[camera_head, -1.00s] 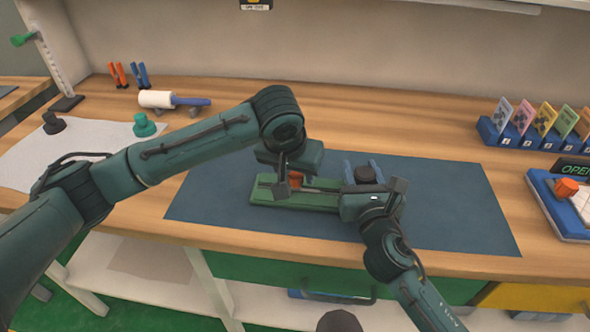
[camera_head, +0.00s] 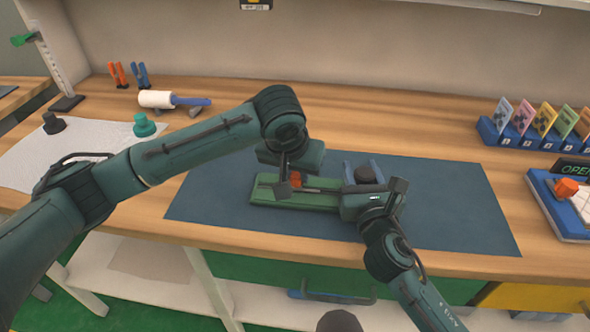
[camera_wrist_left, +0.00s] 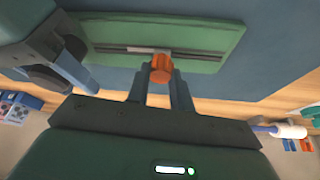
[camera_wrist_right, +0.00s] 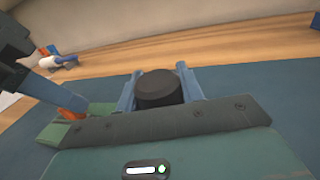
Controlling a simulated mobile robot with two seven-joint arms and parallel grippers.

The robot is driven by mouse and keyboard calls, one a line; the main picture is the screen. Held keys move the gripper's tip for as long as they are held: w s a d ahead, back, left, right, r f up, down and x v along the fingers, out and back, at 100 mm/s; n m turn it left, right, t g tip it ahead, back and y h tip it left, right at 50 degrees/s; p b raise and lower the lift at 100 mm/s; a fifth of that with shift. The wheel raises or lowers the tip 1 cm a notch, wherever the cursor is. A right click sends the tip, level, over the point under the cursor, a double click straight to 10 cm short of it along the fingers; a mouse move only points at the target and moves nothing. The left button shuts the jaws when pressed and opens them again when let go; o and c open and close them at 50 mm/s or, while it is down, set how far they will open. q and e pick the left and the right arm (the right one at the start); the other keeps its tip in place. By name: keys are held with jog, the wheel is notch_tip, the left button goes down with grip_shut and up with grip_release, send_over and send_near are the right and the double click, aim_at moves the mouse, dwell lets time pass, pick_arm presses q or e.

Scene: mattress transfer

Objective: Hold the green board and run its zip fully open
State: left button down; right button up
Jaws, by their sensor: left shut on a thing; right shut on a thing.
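The green board (camera_head: 268,198) lies flat on a dark blue mat, its zip a dark slot running along its length. It also shows in the left wrist view (camera_wrist_left: 205,62). An orange zip pull (camera_wrist_left: 161,70) stands on the slot. My left gripper (camera_head: 296,178) is shut on this pull, one finger on each side. My right gripper (camera_wrist_right: 160,90) is shut on a black round knob (camera_wrist_right: 158,92) at the board's right end; the knob also shows in the head view (camera_head: 366,174). The right gripper's body hides that end and the knob's base.
The blue mat (camera_head: 450,205) is bare around the board. A lint roller (camera_head: 160,99), a teal knob (camera_head: 145,125) and a black one (camera_head: 53,123) stand at left. A card rack (camera_head: 520,138) and a blue tray (camera_head: 548,200) stand at right.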

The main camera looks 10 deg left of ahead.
aim_at(320, 194)
pick_arm(q)
jog(key=d, duration=0.5)
pick_arm(e)
jog(key=shift+a, duration=0.1)
pick_arm(q)
jog(key=c, duration=1.3)
grip_release()
pick_arm(e)
jog(key=shift+r, duration=0.1)
pick_arm(q)
jog(key=shift+o, duration=0.5)
jog(key=v, duration=1.2)
jog(key=shift+w+a+r, duration=0.1)
